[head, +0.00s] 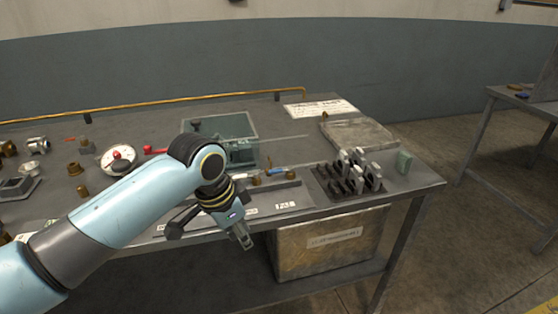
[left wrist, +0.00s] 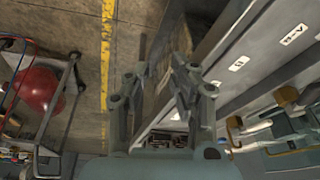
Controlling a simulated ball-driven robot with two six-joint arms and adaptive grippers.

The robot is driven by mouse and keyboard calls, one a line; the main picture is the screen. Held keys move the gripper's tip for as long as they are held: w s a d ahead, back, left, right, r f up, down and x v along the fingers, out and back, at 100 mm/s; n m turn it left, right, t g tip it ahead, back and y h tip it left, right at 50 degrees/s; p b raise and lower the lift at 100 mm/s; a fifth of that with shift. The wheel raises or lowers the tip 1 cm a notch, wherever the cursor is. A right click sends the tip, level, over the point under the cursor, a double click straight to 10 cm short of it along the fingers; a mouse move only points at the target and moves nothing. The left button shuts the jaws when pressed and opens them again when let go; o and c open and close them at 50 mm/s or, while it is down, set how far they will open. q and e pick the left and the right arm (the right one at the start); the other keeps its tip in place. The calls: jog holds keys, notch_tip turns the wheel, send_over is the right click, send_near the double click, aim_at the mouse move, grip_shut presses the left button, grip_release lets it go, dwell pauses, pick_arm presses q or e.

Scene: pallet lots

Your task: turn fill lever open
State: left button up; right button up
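A small red lever handle (head: 155,150) shows just left of my arm on the workbench, beside a clear, teal-tinted tank (head: 240,128). A blue handle (head: 279,169) lies behind my wrist, near brass fittings. I cannot tell which of them is the fill lever. My left gripper (head: 242,238) hangs over the bench's front edge, pointing down, away from both handles. In the left wrist view its two fingers (left wrist: 162,72) are apart with nothing between them. My arm hides part of the bench and tank front. My right gripper is not in view.
A round gauge (head: 118,158) with red on its face and several brass fittings stand at left. A dark rack of grey pieces (head: 348,176) and a flat tray (head: 357,135) are at right. A labelled box (head: 325,245) sits under the bench.

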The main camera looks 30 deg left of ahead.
pick_arm(q)
notch_tip(320, 180, up, 6)
jog(key=w+r+m, duration=0.1)
jog(key=w, duration=0.1)
jog(key=m+h, duration=0.2)
send_near(275, 170)
jog(key=shift+t, duration=0.3)
jog(key=x, duration=0.7)
jog(key=shift+f+p, duration=0.3)
jog(key=shift+f, duration=0.15)
grip_shut()
